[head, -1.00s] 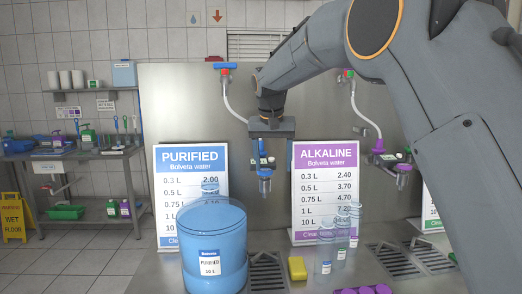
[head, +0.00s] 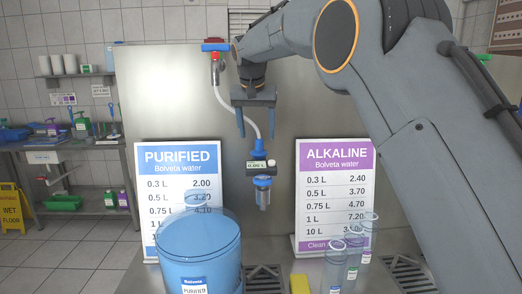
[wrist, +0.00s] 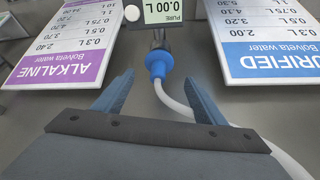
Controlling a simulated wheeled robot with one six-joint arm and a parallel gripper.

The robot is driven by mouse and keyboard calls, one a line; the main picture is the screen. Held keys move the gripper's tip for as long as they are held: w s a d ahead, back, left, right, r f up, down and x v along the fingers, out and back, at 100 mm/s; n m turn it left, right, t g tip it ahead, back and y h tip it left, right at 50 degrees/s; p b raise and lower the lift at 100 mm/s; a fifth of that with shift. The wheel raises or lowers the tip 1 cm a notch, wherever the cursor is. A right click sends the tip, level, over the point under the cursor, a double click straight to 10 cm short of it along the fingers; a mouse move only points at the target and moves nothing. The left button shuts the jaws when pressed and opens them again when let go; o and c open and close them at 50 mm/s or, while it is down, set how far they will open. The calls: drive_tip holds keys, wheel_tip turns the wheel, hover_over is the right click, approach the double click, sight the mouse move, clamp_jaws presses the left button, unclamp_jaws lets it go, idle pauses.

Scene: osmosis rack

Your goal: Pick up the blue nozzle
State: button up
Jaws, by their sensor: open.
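The blue nozzle (head: 262,181) hangs upright on a white hose in front of the steel panel. It has a blue top, a dark body with a small display reading 0.00 L, and a clear lower end. In the wrist view its blue top (wrist: 158,65) lies just beyond and between the fingertips. My gripper (head: 256,131) is open and empty, pointing down above the nozzle in the head view. Its fingers also show in the wrist view (wrist: 159,80), spread apart with the hose running past the right finger. I cannot tell the exact depth gap.
A blue PURIFIED sign (head: 180,156) and a purple ALKALINE sign (head: 336,155) stand either side. A large blue water container (head: 198,243), clear bottles (head: 353,262) and a yellow sponge (head: 299,284) are below. A red-and-blue tap (head: 215,46) is above.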

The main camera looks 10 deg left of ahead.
sight(259, 139)
drive_tip(key=shift+p+x, duration=1.65)
drive_tip(key=shift+x, duration=1.4)
drive_tip(key=shift+d, duration=0.15)
drive_tip(key=c, duration=1.1)
